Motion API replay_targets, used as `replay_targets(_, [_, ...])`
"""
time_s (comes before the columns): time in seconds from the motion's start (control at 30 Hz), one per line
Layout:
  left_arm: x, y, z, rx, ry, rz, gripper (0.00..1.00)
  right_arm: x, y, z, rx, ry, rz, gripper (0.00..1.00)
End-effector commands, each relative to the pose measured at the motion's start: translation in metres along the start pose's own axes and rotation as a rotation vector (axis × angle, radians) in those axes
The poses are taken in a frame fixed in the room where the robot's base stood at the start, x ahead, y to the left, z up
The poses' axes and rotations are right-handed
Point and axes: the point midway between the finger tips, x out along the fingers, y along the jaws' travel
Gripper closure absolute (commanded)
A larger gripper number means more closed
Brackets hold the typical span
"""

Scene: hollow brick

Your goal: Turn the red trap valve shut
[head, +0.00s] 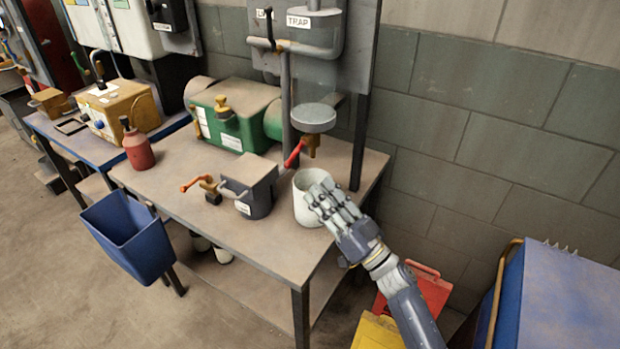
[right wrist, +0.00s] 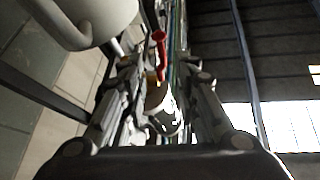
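The red trap valve lever (head: 294,154) sticks out down and to the left from a brass valve body (head: 310,145), under a grey round pot (head: 313,118) below the TRAP label (head: 299,21). In the right wrist view the red lever (right wrist: 159,48) shows ahead, beyond the fingertips. My right gripper (head: 322,198) is in front of a white bucket (head: 304,212), below and to the right of the valve, and does not touch the lever. In the right wrist view its fingers (right wrist: 162,95) stand apart with nothing clearly held. My left gripper is not in view.
The bench (head: 188,181) also bears an orange-handled valve (head: 197,183), a grey box (head: 250,187), a green machine (head: 236,116) and a red bottle (head: 137,149). A blue bin (head: 125,235) hangs at its front. A blue cart (head: 560,305) stands at right.

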Motion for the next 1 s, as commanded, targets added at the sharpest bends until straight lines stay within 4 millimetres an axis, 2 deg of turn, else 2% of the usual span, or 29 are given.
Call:
replay_targets(0.13, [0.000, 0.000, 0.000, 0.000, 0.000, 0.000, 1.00, -0.010, 0.000, 0.000, 0.000, 0.000, -0.001, 0.71])
replay_targets(0.4, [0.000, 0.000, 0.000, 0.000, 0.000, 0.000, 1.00, -0.011, 0.000, -0.001, 0.000, 0.001, -0.001, 0.71])
replay_targets(0.47, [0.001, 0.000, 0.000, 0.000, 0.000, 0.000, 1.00, -0.014, 0.000, -0.001, -0.004, -0.001, 0.000, 0.85])
replay_targets(0.53, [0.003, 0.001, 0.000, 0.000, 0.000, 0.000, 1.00, -0.028, 0.002, -0.004, -0.030, -0.007, 0.003, 1.00])
replay_targets(0.63, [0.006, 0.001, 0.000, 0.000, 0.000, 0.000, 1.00, -0.053, 0.001, -0.012, -0.084, -0.018, 0.001, 1.00])
replay_targets(0.73, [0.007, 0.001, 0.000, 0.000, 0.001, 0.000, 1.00, -0.064, -0.002, -0.019, -0.115, -0.023, -0.003, 1.00])
replay_targets(0.87, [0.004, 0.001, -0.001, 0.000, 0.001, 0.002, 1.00, -0.054, -0.002, -0.023, -0.119, -0.019, -0.004, 1.00])
replay_targets(1.0, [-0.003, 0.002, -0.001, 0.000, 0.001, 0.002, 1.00, -0.029, -0.002, -0.023, -0.117, -0.017, -0.003, 1.00])
